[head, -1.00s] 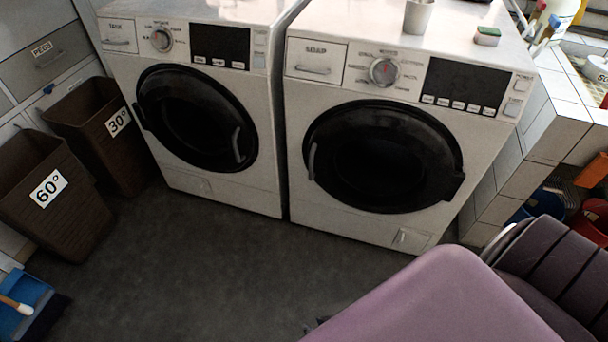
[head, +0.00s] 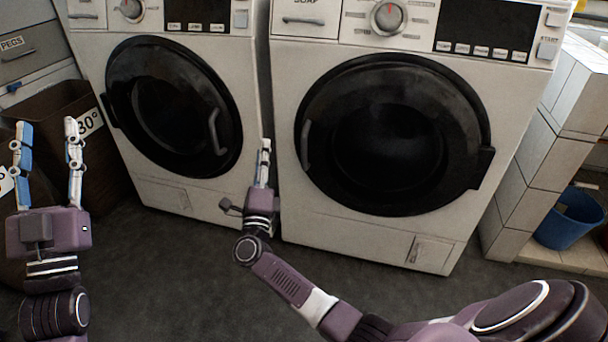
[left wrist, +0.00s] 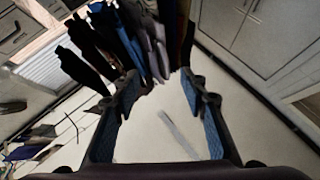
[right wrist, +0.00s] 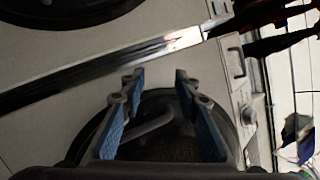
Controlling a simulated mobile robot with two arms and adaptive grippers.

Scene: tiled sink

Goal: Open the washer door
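The washer (head: 330,225) is the white machine on the right, with a soap drawer. Its round black door (head: 390,135) is shut, with a curved handle (head: 306,146) at its left edge. My right gripper (head: 265,150) points up in front of the gap between the machines, left of that handle; it shows edge-on. In the right wrist view its fingers (right wrist: 158,78) are spread and empty, with the door handle (right wrist: 152,128) seen between them, apparently not touched. My left gripper (head: 47,125) is open and empty at far left; its spread fingers (left wrist: 160,80) show in the left wrist view.
A second white machine (head: 205,190) with a shut black door stands left of the washer. Brown baskets (head: 40,105) stand at far left, behind my left gripper. A blue bucket (head: 572,217) and tiled wall (head: 510,210) are at the right. Dark floor in front is clear.

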